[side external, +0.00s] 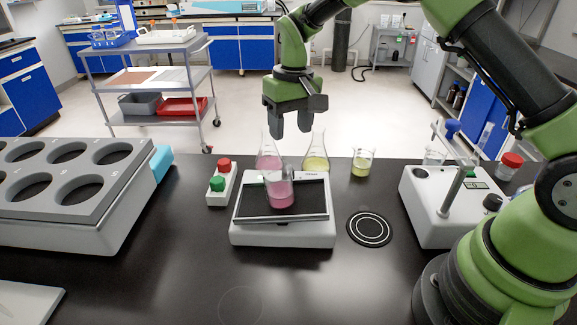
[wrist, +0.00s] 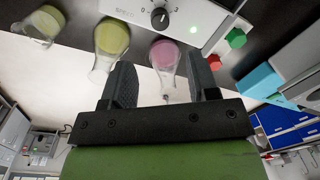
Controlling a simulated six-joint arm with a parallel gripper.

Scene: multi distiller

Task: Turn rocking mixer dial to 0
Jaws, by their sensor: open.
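The rocking mixer (side external: 283,236) is a white box with a tilted dark platform that carries a beaker of pink liquid (side external: 280,190). A 0 is printed left of the dial; I cannot read the pointer's setting surely. My gripper (side external: 290,124) is open and empty, pointing down above the flasks behind the mixer. Its spread fingers also show in the wrist view (wrist: 163,80), apart from the dial.
A pink flask (side external: 268,155) and a yellow flask (side external: 319,160) stand close behind the mixer. A yellow beaker (side external: 362,163) is to their right. A box with red and green buttons (side external: 221,190) stands left of the mixer; a round black pad (side external: 370,228) lies right.

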